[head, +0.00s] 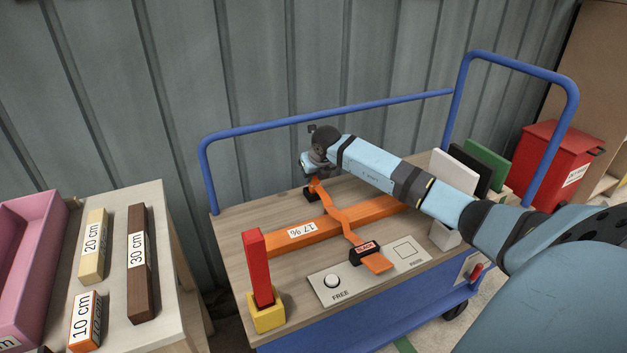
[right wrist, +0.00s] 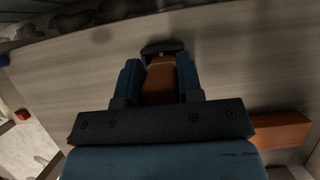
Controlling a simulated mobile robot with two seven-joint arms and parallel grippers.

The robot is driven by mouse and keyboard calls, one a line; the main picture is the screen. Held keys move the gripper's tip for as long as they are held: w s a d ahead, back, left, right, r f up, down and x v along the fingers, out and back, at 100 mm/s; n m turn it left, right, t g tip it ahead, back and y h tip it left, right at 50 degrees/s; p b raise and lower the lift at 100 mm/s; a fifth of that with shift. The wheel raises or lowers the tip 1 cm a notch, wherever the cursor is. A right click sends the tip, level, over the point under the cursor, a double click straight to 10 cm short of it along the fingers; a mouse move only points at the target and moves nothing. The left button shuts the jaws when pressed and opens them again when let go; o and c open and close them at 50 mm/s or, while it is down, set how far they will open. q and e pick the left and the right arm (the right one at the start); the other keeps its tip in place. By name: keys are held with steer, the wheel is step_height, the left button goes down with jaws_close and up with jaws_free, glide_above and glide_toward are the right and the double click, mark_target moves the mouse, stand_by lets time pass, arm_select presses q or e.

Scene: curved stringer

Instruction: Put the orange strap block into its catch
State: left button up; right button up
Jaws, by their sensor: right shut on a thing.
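My right gripper (head: 312,172) is at the far side of the cart deck, its jaws pointing down. In the right wrist view my right gripper (right wrist: 160,78) is shut on the orange strap block (right wrist: 160,84). A dark catch (right wrist: 162,47) sits right at the block's far end; I cannot tell whether the block is inside it. In the head view the dark catch (head: 309,194) shows just under the gripper. My left gripper is not in view.
A red post (head: 257,268) in a yellow base stands at the deck's front left. Blue rails (head: 330,115) bound the back. A table with labelled blocks (head: 140,262) is at the left.

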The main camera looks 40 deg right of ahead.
steer(key=shift+w+g, duration=0.25)
steer(key=shift+g, duration=0.25)
steer(key=shift+s+f+b, duration=0.1)
steer(key=shift+f+b, duration=0.3)
steer(key=shift+f, duration=0.45)
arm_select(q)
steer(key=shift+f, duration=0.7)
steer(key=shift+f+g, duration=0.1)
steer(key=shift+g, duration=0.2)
arm_select(e)
steer(key=o, duration=1.1)
steer(key=shift+c, duration=0.2)
